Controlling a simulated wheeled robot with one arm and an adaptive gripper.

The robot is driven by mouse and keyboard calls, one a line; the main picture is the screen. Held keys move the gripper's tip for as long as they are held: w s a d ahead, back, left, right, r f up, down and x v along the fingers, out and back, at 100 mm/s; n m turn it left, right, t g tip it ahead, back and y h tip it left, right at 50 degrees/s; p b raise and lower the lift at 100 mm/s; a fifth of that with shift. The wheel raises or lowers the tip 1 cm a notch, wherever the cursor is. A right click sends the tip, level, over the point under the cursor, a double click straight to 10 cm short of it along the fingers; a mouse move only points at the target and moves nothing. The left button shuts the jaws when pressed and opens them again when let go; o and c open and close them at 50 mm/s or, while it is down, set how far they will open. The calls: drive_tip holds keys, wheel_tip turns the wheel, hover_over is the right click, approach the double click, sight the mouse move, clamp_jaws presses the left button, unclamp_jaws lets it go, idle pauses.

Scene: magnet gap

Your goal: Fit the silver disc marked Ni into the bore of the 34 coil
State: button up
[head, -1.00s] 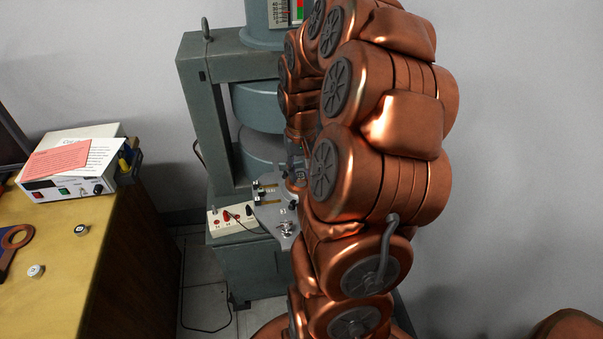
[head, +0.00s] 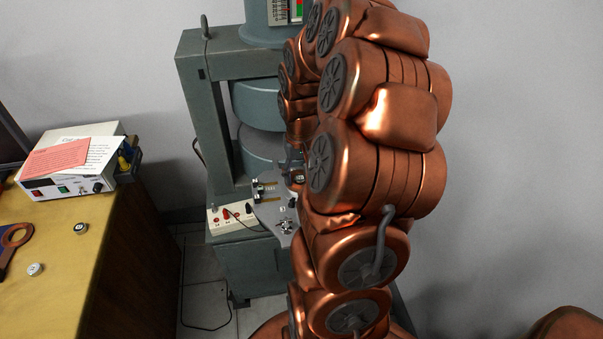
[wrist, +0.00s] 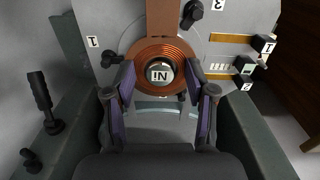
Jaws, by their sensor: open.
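In the wrist view, a copper-wound coil (wrist: 160,48) on a flat brown strip lies over the grey plate. The silver disc marked Ni (wrist: 160,73) shows inside the coil's ring, its letters turned round in the picture. I cannot tell how deep it sits, and no 34 marking is readable. My gripper (wrist: 160,86) is open, its purple-padded fingers on either side of the coil and apart from the disc. In the head view, my gripper (head: 294,166) is small and partly hidden by my arm at the grey machine.
The grey plate (wrist: 110,38) carries number tags, black knobs (wrist: 194,12) and yellow slots. In the head view, the grey machine frame (head: 195,120) stands behind.

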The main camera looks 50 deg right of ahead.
sight(300, 179)
drive_tip(key=shift+r, duration=0.1)
wheel_tip(300, 179, up, 12)
drive_tip(key=shift+r, duration=0.2)
idle(0.4)
drive_tip(key=s+a+n, duration=0.2)
drive_tip(key=a, duration=1)
drive_tip(key=s+a+f+n+g, duration=0.1)
drive_tip(key=s+a+f+n, duration=0.1)
drive_tip(key=s+a, duration=0.5)
drive_tip(key=s+a+f+n+g, duration=0.1)
drive_tip(key=s+a+f+n, duration=0.1)
drive_tip(key=s+a, duration=0.6)
drive_tip(key=shift+s+f+n, duration=0.3)
drive_tip(key=shift+f, duration=0.25)
drive_tip(key=shift+a, duration=0.1)
wheel_tip(300, 179, up, 12)
drive_tip(key=p, duration=1.1)
drive_tip(key=shift+w, duration=0.35)
